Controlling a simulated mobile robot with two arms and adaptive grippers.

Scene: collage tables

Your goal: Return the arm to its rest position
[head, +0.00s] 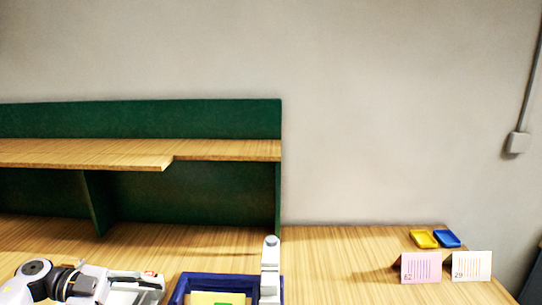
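My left arm comes in at the lower left, with a dark round joint and white links. My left gripper (138,287) points right, low over the table, just left of a blue crate. Its fingers are small and partly cut off by the bottom edge, so I cannot tell whether they are open or shut. A white upright link with a rounded grey top stands in front of the crate's right part; it looks like part of my own body. No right gripper can be made out.
The blue crate (222,278) holds yellow and green items. A green-backed wooden shelf (225,150) stands behind at left. Yellow (423,239) and blue (447,239) trays lie at right behind pink (421,268) and white (471,267) cards. The wooden table (335,262) is clear between.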

